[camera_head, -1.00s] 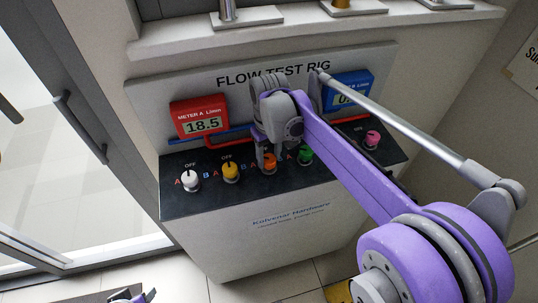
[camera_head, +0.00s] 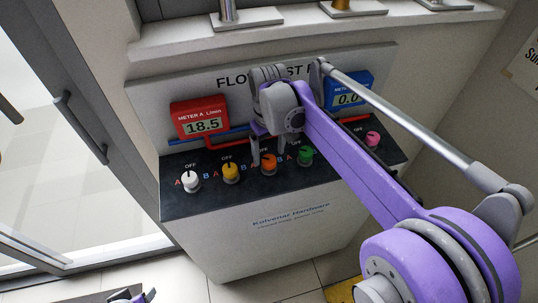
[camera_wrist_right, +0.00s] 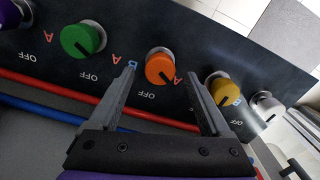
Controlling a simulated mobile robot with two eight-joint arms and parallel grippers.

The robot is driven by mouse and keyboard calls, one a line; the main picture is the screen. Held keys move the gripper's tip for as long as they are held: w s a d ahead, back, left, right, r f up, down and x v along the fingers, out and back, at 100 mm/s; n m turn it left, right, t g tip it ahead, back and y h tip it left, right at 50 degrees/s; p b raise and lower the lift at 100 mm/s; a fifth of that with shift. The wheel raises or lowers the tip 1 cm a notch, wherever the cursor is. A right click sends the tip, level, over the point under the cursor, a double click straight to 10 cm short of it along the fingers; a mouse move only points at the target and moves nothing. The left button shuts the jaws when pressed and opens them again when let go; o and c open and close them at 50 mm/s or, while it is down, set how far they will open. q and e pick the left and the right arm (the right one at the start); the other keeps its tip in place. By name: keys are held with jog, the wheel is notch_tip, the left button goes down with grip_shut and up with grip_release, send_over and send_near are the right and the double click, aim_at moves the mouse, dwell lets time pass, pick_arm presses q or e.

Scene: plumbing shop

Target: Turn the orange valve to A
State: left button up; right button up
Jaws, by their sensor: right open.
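The orange valve (camera_head: 268,163) is a round knob on the black top of the test rig, between the yellow and green knobs. In the right wrist view the orange valve (camera_wrist_right: 160,69) shows from the opposite side, with a blue B to its left and a red A to its right. Its dark pointer mark looks turned down and right, towards the A side; the exact angle is hard to tell. My right gripper (camera_head: 269,153) is open and empty. In the wrist view its fingers (camera_wrist_right: 161,80) stand apart on either side of the knob, with visible gaps. My left gripper is not clearly visible.
The yellow knob (camera_head: 230,172) and green knob (camera_head: 305,155) are close neighbours, with white (camera_head: 190,180) and pink (camera_head: 372,138) knobs further out. Red meter A (camera_head: 201,120) reads 18.5; blue meter B (camera_head: 349,92) reads 0.0. Red and blue pipes run behind the knobs.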

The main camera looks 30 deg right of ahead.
aim_at(269, 159)
notch_tip(269, 159, up, 9)
jog(key=shift+f+p, duration=0.2)
jog(key=shift+p, duration=0.1)
dwell(0.4)
